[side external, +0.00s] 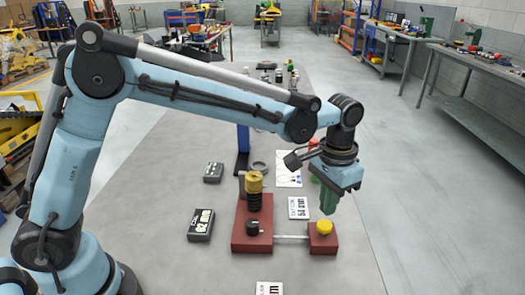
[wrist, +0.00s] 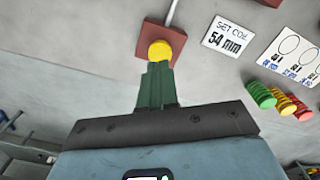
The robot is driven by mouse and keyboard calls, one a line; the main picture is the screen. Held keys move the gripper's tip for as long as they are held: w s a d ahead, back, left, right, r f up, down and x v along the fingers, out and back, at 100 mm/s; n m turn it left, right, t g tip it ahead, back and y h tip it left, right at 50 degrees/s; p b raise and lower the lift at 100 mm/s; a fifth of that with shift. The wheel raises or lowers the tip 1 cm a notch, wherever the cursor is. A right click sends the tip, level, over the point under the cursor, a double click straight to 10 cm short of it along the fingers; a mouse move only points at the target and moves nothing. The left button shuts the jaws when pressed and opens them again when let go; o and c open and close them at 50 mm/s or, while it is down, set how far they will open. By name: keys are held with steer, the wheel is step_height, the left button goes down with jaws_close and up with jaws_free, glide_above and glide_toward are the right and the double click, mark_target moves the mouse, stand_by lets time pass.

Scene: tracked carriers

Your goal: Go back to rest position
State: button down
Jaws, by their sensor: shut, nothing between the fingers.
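My gripper (side external: 328,207) has green fingers pointing down, shut and empty, over the small red block (side external: 322,245) at the right of the fixture. A round yellow knob (side external: 323,227) sits on that block, just below the fingertips. In the wrist view the gripper's fingertips (wrist: 159,68) lie against the yellow knob (wrist: 160,49) in the picture; I cannot tell whether they touch. A metal rod (side external: 291,237) joins the small block to a larger red base (side external: 252,240). That base bears a black knob (side external: 252,228) and an upright stack of black and yellow rings (side external: 254,185).
A card reading 54 mm (wrist: 228,37) and a white sheet with circles (wrist: 290,55) lie nearby. A dark display box (side external: 201,225) and a buttoned box (side external: 213,172) lie left of the fixture.

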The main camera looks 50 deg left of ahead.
steer(key=shift+a, duration=0.1)
stand_by(0.3)
steer(key=s+a+r+n+t, duration=0.25)
steer(key=s+a+r, duration=0.35)
steer(key=a, duration=0.4)
steer(key=s+a+f+t, duration=0.1)
steer(key=s+a+t, duration=0.3)
steer(key=s+a, duration=0.2)
steer(key=shift+s+a+f+t, duration=0.25)
steer(key=shift+s+a+t, duration=0.15)
steer(key=shift+s, duration=0.7)
